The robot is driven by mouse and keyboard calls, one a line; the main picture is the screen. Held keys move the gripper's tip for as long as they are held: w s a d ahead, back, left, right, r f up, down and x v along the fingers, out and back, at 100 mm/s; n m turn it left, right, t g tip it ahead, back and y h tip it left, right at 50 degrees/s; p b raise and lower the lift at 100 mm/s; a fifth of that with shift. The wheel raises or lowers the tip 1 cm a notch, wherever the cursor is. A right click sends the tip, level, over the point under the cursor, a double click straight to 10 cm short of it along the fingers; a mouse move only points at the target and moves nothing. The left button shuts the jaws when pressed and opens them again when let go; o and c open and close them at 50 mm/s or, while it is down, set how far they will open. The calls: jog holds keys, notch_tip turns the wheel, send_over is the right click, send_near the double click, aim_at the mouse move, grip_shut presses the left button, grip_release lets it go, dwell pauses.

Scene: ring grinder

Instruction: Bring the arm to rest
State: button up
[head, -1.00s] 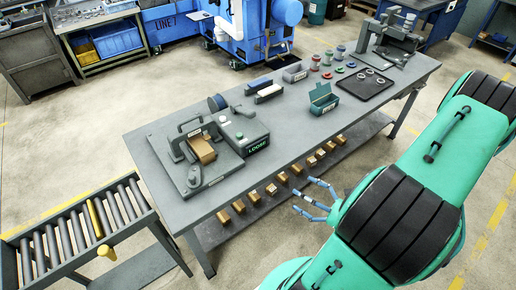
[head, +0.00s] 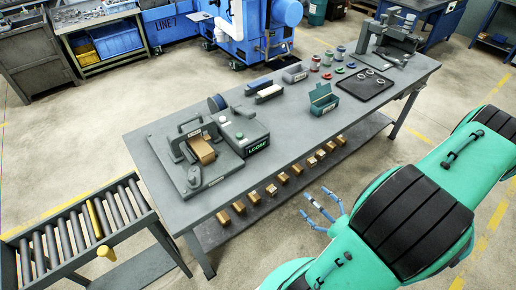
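My arm is teal with black ribbed bands and fills the right and lower right of the head view. My gripper (head: 322,207) has blue fingers that stand spread apart, with nothing between them. It is in front of the near side of the grey workbench (head: 312,118), apart from it. The gripper's base is partly hidden behind my arm.
A fixture (head: 205,153) with a brass-coloured block and a unit displaying LOOSE stand on the bench's left. A teal box (head: 323,101), a black tray with rings (head: 367,83) and several spools lie farther right. Several brass blocks line the lower shelf. A roller conveyor (head: 75,229) stands left.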

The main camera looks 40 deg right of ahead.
jog(key=w, duration=0.9)
jog(key=shift+w+b, duration=0.3)
jog(key=shift+b, duration=0.05)
dwell(0.3)
jog(key=shift+s, duration=0.15)
dwell(1.1)
jog(key=s, duration=0.9)
jog(key=shift+s+p, duration=0.3)
jog(key=shift+p, duration=0.05)
dwell(0.5)
dwell(0.5)
